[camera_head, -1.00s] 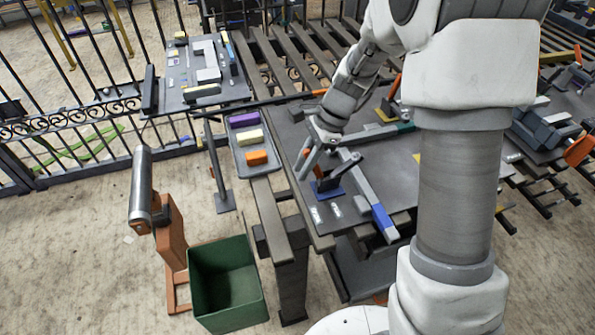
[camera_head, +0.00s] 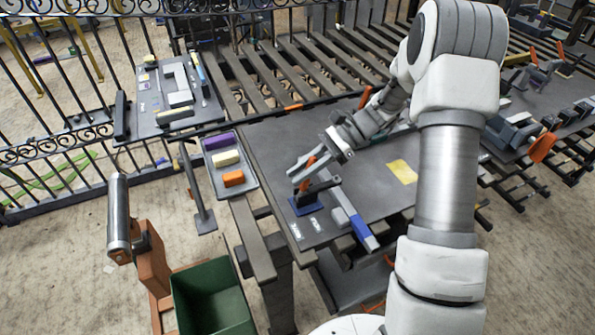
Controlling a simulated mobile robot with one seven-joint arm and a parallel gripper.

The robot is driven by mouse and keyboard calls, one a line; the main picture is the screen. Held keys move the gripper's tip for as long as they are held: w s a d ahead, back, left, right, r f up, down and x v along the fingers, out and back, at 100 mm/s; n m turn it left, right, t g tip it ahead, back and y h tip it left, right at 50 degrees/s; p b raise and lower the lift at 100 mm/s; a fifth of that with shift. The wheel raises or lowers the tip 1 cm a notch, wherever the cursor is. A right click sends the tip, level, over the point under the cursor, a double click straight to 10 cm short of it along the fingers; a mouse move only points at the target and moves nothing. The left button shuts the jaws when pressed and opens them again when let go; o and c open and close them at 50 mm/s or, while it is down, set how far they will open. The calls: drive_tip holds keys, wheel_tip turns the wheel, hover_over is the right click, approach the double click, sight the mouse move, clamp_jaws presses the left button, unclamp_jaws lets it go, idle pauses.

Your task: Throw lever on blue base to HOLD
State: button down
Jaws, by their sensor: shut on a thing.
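The blue base (camera_head: 306,204) sits near the front-left corner of the dark table (camera_head: 262,143). A lever with an orange handle (camera_head: 311,161) rises from it. My gripper (camera_head: 302,177) is at the lever, shut on the handle, with its fingers partly covering it. Two small pale labels (camera_head: 316,224) lie on the table in front of the base; their lettering is too small to read, so I cannot tell which is HOLD.
A grey bar with a blue end (camera_head: 362,231) lies just right of the base. A tray (camera_head: 211,178) of purple, cream and orange blocks is left of it. A yellow patch (camera_head: 402,172) marks the table. A green bin (camera_head: 213,303) stands on the floor.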

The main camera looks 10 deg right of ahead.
drive_tip(key=shift+d, duration=0.1)
idle(0.3)
drive_tip(key=c, duration=0.8)
unclamp_jaws()
drive_tip(key=shift+o, duration=0.2)
drive_tip(key=v, duration=1.7)
drive_tip(key=shift+d, duration=0.2)
